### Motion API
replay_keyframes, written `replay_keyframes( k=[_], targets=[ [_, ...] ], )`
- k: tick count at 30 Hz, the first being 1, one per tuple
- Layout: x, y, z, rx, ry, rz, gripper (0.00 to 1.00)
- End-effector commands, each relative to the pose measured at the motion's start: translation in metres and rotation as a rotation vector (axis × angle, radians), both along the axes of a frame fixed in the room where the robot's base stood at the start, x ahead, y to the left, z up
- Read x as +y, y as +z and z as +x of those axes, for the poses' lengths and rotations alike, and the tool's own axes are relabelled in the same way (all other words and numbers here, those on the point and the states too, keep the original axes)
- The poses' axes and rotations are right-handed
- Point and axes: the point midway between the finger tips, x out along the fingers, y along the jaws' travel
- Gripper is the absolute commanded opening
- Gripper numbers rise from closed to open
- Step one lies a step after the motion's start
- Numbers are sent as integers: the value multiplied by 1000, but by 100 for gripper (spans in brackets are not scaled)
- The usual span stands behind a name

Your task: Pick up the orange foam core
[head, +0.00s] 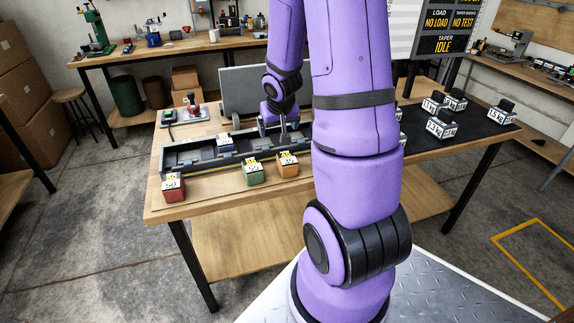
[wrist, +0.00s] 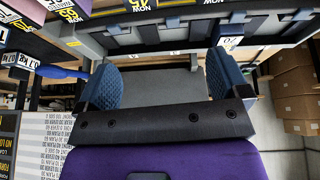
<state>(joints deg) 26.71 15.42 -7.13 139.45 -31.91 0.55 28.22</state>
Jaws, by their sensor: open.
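The orange foam core (head: 288,170) is a small orange block with a white number label on top. In the head view it sits on the wooden table (head: 220,194) in front of the long dark fixture (head: 200,157), just left of my arm. My gripper (head: 275,130) is above the fixture, behind the orange block and apart from it. In the wrist view my gripper (wrist: 163,86) shows two blue textured pads spread wide with nothing between them. I cannot make out the orange block in the wrist view.
A green block (head: 254,176) stands close left of the orange one, and a red block (head: 174,189) sits farther left. A grey panel (head: 248,88) rises behind the fixture. Several labelled weights (head: 441,126) stand on a black mat at right.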

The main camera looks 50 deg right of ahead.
Motion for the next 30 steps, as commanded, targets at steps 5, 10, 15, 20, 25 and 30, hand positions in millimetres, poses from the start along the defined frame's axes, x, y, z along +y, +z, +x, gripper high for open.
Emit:
replay_keyframes(
  k=[5,10,15,20,25,30],
  targets=[
    [-25,-50,-8,4,-38,44,94],
    [-34,-72,-13,0,-53,69,94],
    [-37,-85,-11,-2,-55,77,94],
    [-41,-103,-5,-1,-55,76,94],
    [-45,-120,1,-2,-56,76,94],
    [-47,-128,4,-1,-58,74,94]
  ],
)
